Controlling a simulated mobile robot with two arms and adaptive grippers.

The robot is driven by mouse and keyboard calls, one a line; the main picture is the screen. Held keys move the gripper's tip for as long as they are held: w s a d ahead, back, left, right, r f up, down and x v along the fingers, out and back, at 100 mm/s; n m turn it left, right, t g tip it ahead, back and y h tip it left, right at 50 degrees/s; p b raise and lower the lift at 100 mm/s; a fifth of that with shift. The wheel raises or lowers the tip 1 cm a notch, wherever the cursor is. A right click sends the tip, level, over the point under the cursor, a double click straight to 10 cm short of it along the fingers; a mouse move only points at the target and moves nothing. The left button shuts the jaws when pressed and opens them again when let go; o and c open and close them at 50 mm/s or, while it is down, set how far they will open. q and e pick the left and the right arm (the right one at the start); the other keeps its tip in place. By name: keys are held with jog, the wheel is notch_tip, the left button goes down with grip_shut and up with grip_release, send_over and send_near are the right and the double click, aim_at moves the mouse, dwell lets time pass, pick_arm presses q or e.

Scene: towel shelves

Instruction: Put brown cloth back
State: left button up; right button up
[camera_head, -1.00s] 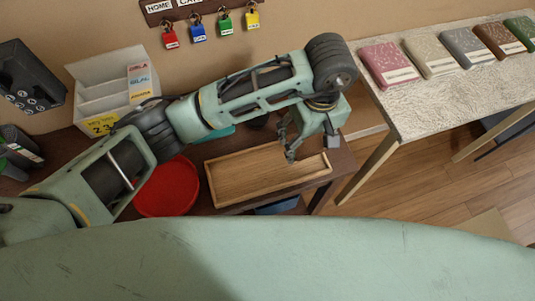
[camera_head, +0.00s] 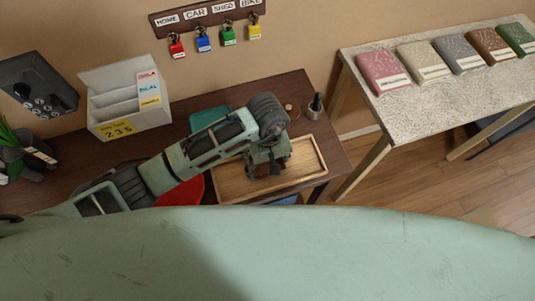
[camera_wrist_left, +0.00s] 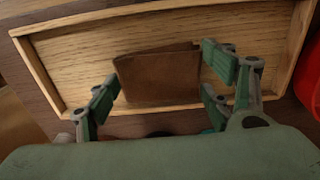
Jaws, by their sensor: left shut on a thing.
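My left gripper (camera_head: 265,170) is over the middle of the long wooden tray (camera_head: 318,153) on the dark desk. In the left wrist view a flat, folded brown cloth (camera_wrist_left: 157,78), somewhat leather-like, lies between the fingers of this gripper (camera_wrist_left: 165,76). The fingertips are at its left and right edges, and the gripper is shut on it. The wooden tray floor (camera_wrist_left: 80,62) shows around it; whether the cloth touches the floor I cannot tell. In the head view the gripper hides the cloth. My right gripper is not in view.
A white sorter (camera_head: 125,98), red dish (camera_head: 183,192) and dark bottle-like item (camera_head: 315,106) are on the desk. Padlocks hang from a wall rack (camera_head: 205,14). A pale table (camera_head: 425,98) at right bears several flat coloured pieces, including a brown one (camera_head: 490,43).

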pick_arm(q)
jog(key=shift+f, duration=0.1)
jog(key=shift+f+b, duration=0.15)
jog(key=shift+b, duration=0.15)
jog(key=o, duration=1.1)
jog(key=shift+r+p, duration=0.35)
jog(key=shift+w+r+b, duration=0.15)
jog(key=shift+r+b, duration=0.15)
notch_tip(320, 180, up, 11)
jog(key=b, duration=0.3)
jog(key=shift+r, duration=0.15)
